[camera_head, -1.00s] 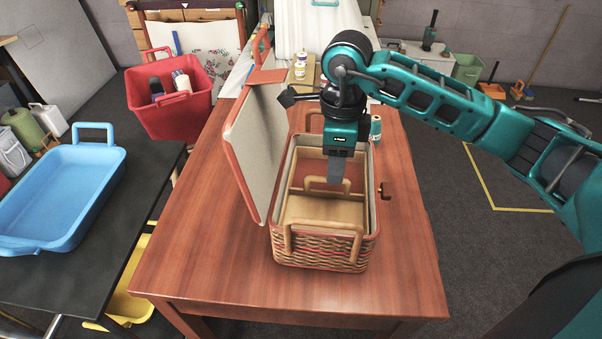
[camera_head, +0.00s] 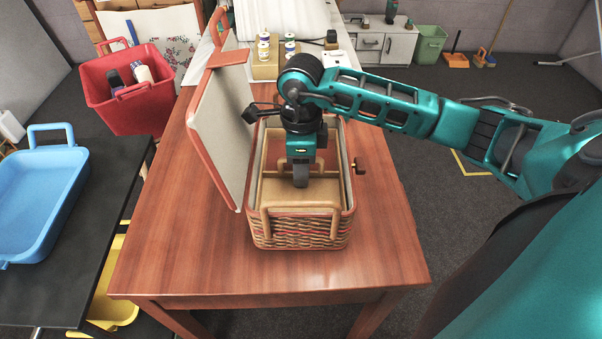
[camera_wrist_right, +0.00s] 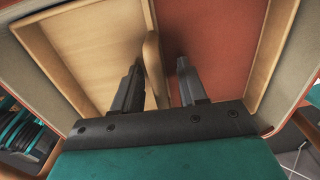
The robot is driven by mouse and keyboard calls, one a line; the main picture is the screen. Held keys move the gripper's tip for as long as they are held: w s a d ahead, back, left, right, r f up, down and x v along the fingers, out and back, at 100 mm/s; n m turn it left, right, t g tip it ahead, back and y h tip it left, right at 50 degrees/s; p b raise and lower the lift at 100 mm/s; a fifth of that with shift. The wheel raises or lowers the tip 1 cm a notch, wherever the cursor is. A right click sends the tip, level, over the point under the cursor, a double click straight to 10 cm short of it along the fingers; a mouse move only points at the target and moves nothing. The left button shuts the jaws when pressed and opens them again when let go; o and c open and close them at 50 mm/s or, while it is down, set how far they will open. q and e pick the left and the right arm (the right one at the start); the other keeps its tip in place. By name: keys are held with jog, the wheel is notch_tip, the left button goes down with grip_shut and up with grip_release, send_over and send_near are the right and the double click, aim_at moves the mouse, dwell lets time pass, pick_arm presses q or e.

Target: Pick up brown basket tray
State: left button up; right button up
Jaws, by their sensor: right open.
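The open wicker basket (camera_head: 300,235) stands on the wooden table with its padded lid (camera_head: 222,125) tilted up on the left. The light brown tray (camera_head: 325,191) sits inside it, with an upright handle across its middle; the tray also shows in the right wrist view (camera_wrist_right: 85,50). My right gripper (camera_head: 301,181) reaches down into the basket at that handle. In the right wrist view, the open fingers (camera_wrist_right: 160,68) stand on either side of the handle (camera_wrist_right: 153,60), with a gap on the right. My left gripper is not in view.
A wooden table (camera_head: 180,260) bears the basket, with free room in front and to the right. A red bin (camera_head: 128,107) stands at back left. A blue tray (camera_head: 40,190) lies on the dark table at left. Small jars (camera_head: 264,50) stand behind the basket.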

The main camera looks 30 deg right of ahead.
grip_shut()
jog(key=shift+r, duration=0.1)
dwell(0.4)
